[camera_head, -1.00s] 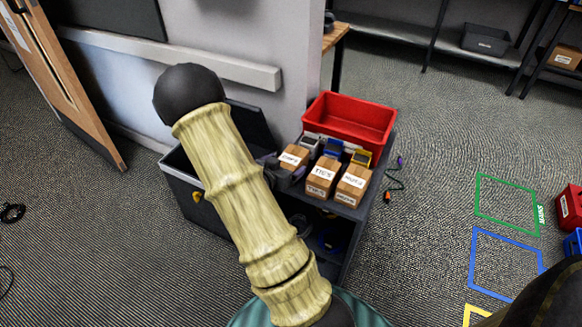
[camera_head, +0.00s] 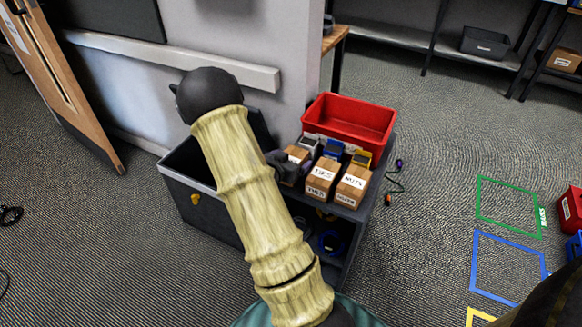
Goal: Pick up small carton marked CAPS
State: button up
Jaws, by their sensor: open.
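The small carton marked CAPS (camera_head: 297,154) stands at the left end of a row of small brown cartons on the dark shelf unit. Its label is now mostly covered by my gripper (camera_head: 284,167), which is dark and sits at the carton's left front side. The gripper's jaws are open; I cannot tell whether they are around the carton or touching it. A carton marked TIES (camera_head: 321,180) and a carton marked NUTS (camera_head: 353,186) stand to the right. My yellowish arm hides the area to the left of the gripper.
A red bin (camera_head: 349,120) stands behind the cartons, with grey, blue and yellow devices between. An open black chest (camera_head: 200,200) is on the left. A loose cable (camera_head: 396,178) lies on the floor right of the shelf unit (camera_head: 352,213). Floor outlines lie farther right.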

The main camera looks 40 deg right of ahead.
aim_at(291, 158)
dwell(0.3)
jog(key=c, duration=1.1)
jog(key=shift+r, duration=0.15)
notch_tip(291, 158, up, 10)
jog(key=p, duration=0.3)
jog(key=shift+p, duration=0.35)
